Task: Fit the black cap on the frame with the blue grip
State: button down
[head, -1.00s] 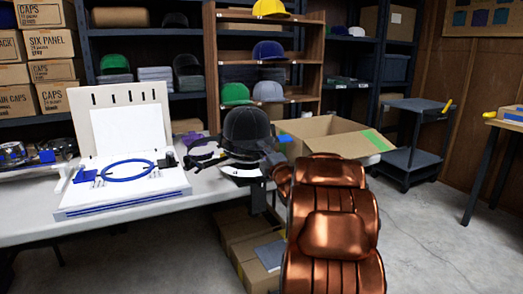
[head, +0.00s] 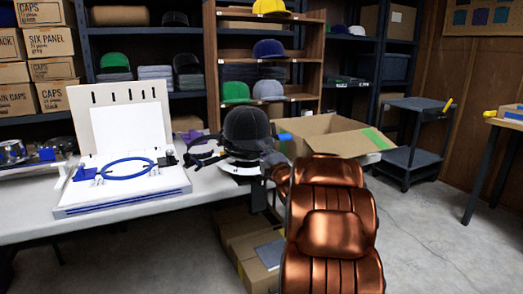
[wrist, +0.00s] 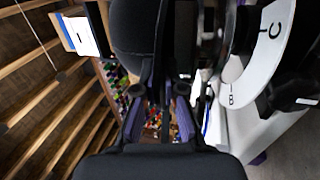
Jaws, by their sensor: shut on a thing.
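The black cap (head: 246,127) is above the right end of the white table in the head view, crown up, over a dark fixture with a pale curved plate (head: 240,167). In the wrist view a dark rounded surface, likely the cap (wrist: 134,28), fills the top left of centre. My gripper (wrist: 167,92) is shut on the cap, its fingers close together; the exact contact is dark and hard to see. The plate, marked B and C, shows beside it (wrist: 240,77). A blue piece (head: 47,155) sits by round metal parts at the far left; I cannot tell whether it is the frame's grip.
A white board (head: 125,130) with a blue hoop (head: 127,169) stands on the table (head: 110,222) left of the cap. An open cardboard box (head: 325,135) is behind my arm. Shelves with caps line the back. A grey cart (head: 415,125) stands right; floor there is clear.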

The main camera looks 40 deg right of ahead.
jog(key=shift+w+f+b, duration=0.15)
jog(key=shift+f+b, duration=0.4)
jog(key=shift+f, duration=0.2)
dwell(0.4)
jog(key=c, duration=1.2)
grip_release()
jog(key=shift+f, duration=0.1)
jog(key=v, duration=1.2)
